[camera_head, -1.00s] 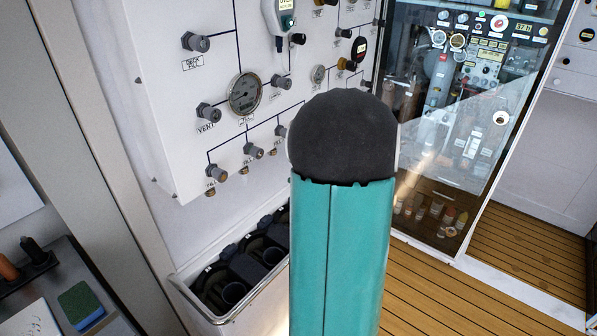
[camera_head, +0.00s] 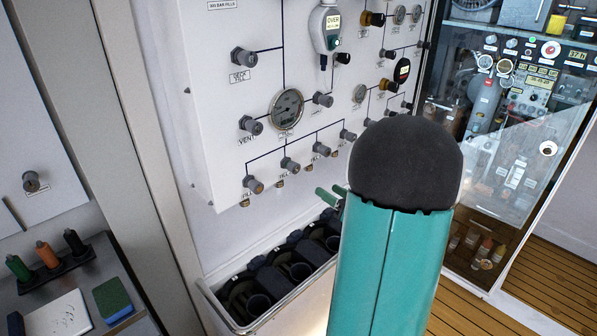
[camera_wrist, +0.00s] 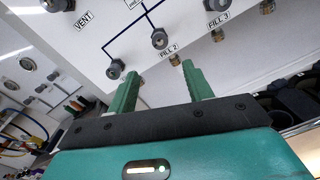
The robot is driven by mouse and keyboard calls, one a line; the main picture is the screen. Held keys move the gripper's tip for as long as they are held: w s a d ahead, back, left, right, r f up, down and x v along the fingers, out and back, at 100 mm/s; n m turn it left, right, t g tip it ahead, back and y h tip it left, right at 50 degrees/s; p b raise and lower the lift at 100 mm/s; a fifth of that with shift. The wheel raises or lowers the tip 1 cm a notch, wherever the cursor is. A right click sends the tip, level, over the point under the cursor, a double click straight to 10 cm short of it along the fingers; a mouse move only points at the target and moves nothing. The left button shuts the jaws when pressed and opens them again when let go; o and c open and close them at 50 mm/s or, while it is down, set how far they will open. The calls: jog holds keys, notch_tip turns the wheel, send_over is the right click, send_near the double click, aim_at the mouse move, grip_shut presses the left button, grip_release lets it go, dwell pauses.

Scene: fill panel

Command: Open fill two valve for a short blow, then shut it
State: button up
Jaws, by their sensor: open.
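The fill two valve is a small dark grey knob (camera_head: 290,164) in the lower row of the white panel. In the wrist view the same knob (camera_wrist: 160,38) stands just above its "FILL 2" label. My gripper (camera_wrist: 160,70) has two green fingers, spread apart with nothing between them. They point toward the panel's lower edge, and the fill two knob shows beyond the gap, apart from the fingers. In the head view my gripper (camera_head: 328,196) shows only partly, below and right of the knob, the rest hidden behind my arm.
Neighbouring fill knobs flank it: one to the left (camera_head: 253,184) and one to the right (camera_head: 321,149). The vent knob (camera_head: 250,125) and a round gauge (camera_head: 287,109) sit above. A railed rack of dark cylinders (camera_head: 262,302) stands below the panel.

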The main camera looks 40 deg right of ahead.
aim_at(296, 170)
jog(key=shift+n, duration=0.8)
jog(key=w, duration=1.3)
jog(key=shift+w+d, duration=0.15)
jog(key=shift+w, duration=0.25)
jog(key=shift+c, duration=0.2)
jog(key=c, duration=0.9)
